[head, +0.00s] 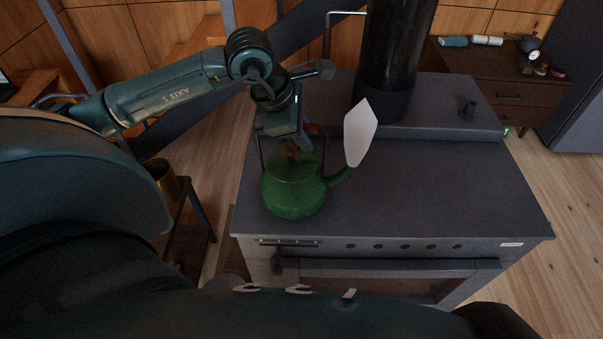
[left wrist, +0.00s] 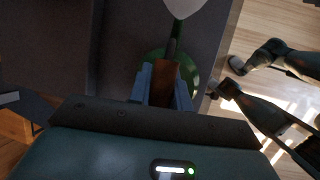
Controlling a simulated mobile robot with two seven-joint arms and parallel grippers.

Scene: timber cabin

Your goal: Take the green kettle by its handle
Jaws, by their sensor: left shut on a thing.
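The green kettle (head: 293,190) stands upright at the left front of the dark stove top (head: 430,180), its spout toward the right. My left gripper (head: 291,143) reaches down over it from above and is shut on its brown handle. In the left wrist view my left gripper's blue fingers (left wrist: 164,84) stand on both sides of the brown handle (left wrist: 164,78), with the green kettle (left wrist: 154,60) partly hidden behind. I cannot tell whether the kettle touches the stove. My right gripper is not clearly seen.
A pale flat pointed shape (head: 360,132) shows by the spout. A black stovepipe (head: 395,60) rises at the back of the stove. A small table with a brass-coloured pot (head: 163,178) is at the left. The stove top right of the kettle is clear.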

